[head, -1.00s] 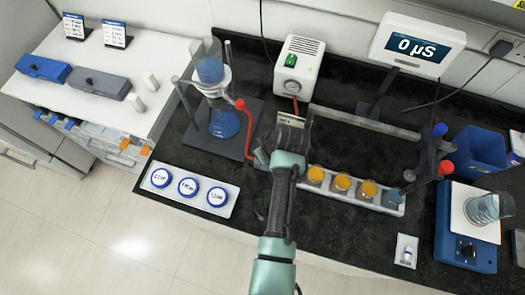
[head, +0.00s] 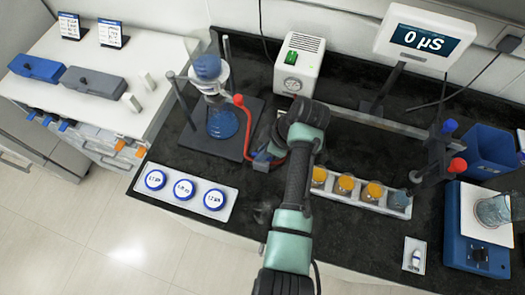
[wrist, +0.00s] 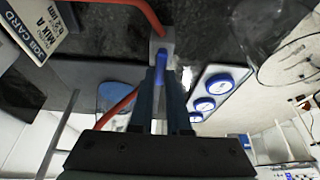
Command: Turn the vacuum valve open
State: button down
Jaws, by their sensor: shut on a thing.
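The vacuum valve is a small grey block with a blue handle (wrist: 160,68) in the red tubing, seen at the top middle of the wrist view. My gripper (wrist: 163,84) is shut on the blue handle, with one dark finger on each side of it. In the head view my gripper (head: 264,157) is low over the bench, right of the filter flask (head: 223,124). The valve is partly hidden there by my gripper and wrist. The red tube (head: 247,122) runs from the flask down to the valve. The white vacuum pump (head: 299,62) stands behind, with a green switch and a gauge.
A white tray (head: 150,202) with several blue-lidded dishes lies front left. A job card (wrist: 40,32) and a clear glass vessel (wrist: 275,42) are near my gripper in the wrist view.

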dwell(0.4)
jog(key=c, duration=0.9)
grip_release()
jog(key=shift+v, duration=6.55)
jog(key=shift+w, duration=0.1)
